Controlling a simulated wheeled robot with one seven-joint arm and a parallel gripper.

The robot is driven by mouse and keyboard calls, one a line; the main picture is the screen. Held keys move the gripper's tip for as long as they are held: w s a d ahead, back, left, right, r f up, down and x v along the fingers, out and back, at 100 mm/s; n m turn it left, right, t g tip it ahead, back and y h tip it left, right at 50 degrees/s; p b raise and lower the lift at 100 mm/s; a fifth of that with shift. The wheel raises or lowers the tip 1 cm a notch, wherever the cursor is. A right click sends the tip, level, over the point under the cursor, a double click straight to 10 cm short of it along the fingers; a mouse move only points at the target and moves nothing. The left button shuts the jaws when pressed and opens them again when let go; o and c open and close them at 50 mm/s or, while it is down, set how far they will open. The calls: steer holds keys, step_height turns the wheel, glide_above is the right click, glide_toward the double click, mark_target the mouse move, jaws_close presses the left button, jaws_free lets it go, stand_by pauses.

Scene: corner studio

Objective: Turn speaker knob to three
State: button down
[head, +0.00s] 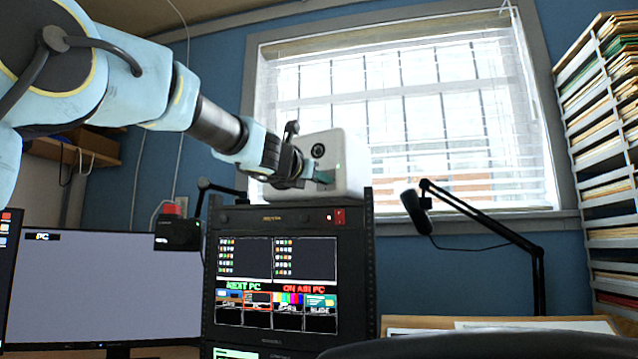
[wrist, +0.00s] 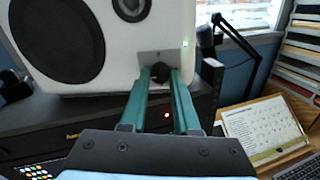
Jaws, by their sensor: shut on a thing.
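The white speaker (head: 346,160) stands on top of the black equipment rack in the head view. In the wrist view the speaker (wrist: 110,72) shows a large dark cone on the left and a smaller round driver above the knob. The black knob (wrist: 160,73) sits on a grey plate (wrist: 174,58) low on the speaker's front. My gripper (wrist: 161,80) has its two teal fingers closed around the knob. In the head view my gripper (head: 318,178) reaches the speaker's front from the left. The knob's pointer and any scale numbers are too small or hidden to read.
The rack (head: 290,225) with its lit screen stands under the speaker. A black microphone on a boom arm (head: 487,232) is to the right. A red-topped black box (head: 177,230) and a monitor (head: 100,287) are to the left. A window (head: 420,120) is behind.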

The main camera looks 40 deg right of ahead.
steer(key=shift+m, duration=0.3)
steer(key=c, duration=0.6)
jaws_free()
steer(key=shift+c, duration=0.2)
steer(key=b+v, duration=0.2)
steer(key=v, duration=0.8)
steer(key=shift+s+a+b, duration=0.2)
steer(key=shift+a+b, duration=0.1)
